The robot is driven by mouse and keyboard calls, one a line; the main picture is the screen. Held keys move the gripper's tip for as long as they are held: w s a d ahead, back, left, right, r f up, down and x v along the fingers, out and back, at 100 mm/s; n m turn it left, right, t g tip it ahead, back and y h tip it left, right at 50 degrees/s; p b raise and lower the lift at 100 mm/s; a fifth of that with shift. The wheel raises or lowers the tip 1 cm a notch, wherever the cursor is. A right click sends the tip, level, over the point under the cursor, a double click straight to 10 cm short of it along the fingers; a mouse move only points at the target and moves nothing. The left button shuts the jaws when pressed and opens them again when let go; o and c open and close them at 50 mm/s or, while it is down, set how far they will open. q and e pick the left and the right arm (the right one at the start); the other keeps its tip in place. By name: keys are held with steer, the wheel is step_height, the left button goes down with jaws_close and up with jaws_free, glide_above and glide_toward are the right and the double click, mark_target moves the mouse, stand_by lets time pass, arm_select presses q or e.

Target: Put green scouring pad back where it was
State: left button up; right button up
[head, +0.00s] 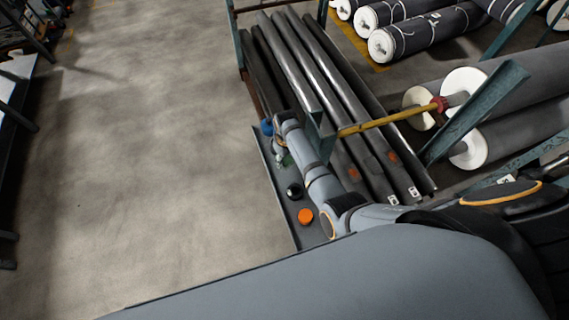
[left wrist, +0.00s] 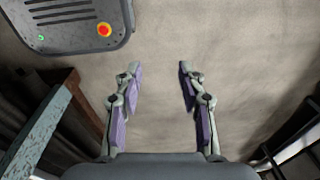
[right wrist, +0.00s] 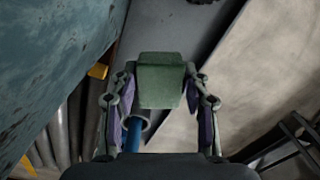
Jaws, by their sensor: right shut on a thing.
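The green scouring pad (right wrist: 160,80) is a green block between the fingers of my right gripper (right wrist: 160,90) in the right wrist view. The right gripper is shut on it. In the head view the right gripper (head: 282,158) is small and partly hidden by my arm, over the narrow grey surface (head: 277,187) beside the rack. My left gripper (left wrist: 160,75) is open and empty above bare floor in the left wrist view. It does not show in the head view.
An orange round object (head: 305,216) and a dark round object (head: 294,191) stand on the grey surface. A blue object (head: 267,127) is near its far end; a blue item (right wrist: 134,134) shows below the pad. Long grey rolls (head: 330,75) and a teal rack post (head: 321,135) stand close right.

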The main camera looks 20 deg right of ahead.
mark_target(286, 167)
steer(key=shift+f, duration=0.5)
steer(key=shift+s+r, duration=0.2)
steer(key=shift+f+b, duration=0.3)
steer(key=shift+b, duration=0.15)
step_height(286, 167, down, 4)
steer(key=b, duration=0.4)
steer(key=shift+w+r, duration=0.15)
arm_select(q)
steer(key=f, duration=0.1)
steer(key=w+f, duration=0.1)
steer(key=f, duration=0.1)
steer(key=w+f, duration=0.1)
steer(key=f, duration=0.1)
steer(key=shift+d+f, duration=0.1)
steer(key=shift+d, duration=0.05)
arm_select(e)
steer(key=o, duration=1.1)
arm_select(q)
steer(key=shift+s, duration=0.15)
